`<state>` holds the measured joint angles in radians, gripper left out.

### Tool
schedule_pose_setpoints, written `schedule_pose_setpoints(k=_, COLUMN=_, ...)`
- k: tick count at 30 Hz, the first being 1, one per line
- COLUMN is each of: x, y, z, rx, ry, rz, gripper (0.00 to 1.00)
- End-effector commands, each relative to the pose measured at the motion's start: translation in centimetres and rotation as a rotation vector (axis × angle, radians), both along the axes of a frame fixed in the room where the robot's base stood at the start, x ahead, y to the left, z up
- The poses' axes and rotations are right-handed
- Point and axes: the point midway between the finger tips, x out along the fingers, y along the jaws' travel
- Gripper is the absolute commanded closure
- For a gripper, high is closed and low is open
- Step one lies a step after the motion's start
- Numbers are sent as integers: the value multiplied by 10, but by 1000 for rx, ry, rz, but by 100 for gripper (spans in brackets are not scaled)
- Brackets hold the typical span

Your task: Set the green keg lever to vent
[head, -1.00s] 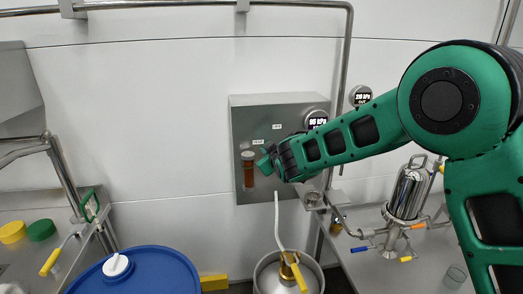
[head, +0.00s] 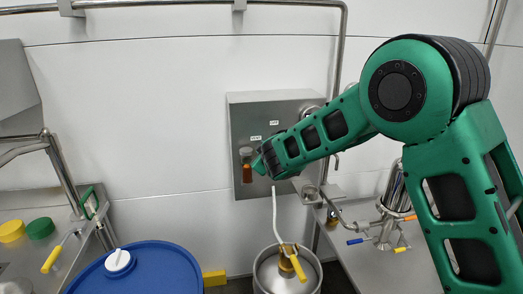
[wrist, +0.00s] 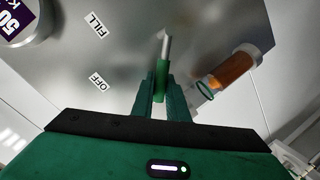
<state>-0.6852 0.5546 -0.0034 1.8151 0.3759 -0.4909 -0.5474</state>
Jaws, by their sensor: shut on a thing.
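The green keg lever (wrist: 162,70) shows in the wrist view as a green grip on a metal stem in front of the grey panel (wrist: 130,50). My gripper (wrist: 160,95) is shut on its green grip, one finger on each side. In the head view my gripper (head: 260,166) is at the grey panel (head: 240,112) and hides most of the lever. The vent label (head: 256,138) is left of and below a second label in the head view. The fill label (wrist: 96,25) and off label (wrist: 99,84) are left of the lever in the wrist view.
A sight glass with amber liquid (wrist: 235,70) is close right of my fingers. A gauge (wrist: 15,20) is at the upper left of the wrist view. Below the panel stands a steel keg (head: 268,278) with a white hose (head: 276,215); a blue drum (head: 165,268) is left.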

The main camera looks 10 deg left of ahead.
Motion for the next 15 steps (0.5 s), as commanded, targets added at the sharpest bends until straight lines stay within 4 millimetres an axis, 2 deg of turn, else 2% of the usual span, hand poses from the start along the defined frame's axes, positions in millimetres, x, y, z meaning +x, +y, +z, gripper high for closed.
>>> schedule_pose_setpoints(k=1, x=0, y=-2, z=-4, rx=-5, ry=6, rz=-2, gripper=79)
schedule_pose_setpoints(k=3, x=0, y=-1, z=-4, rx=-5, ry=6, rz=-1, gripper=68)
schedule_pose_setpoints(k=11, x=0, y=-1, z=-1, rx=-1, ry=3, rz=-1, gripper=68)
schedule_pose_setpoints(k=15, x=-7, y=-3, z=2, rx=0, ry=1, rz=0, gripper=68)
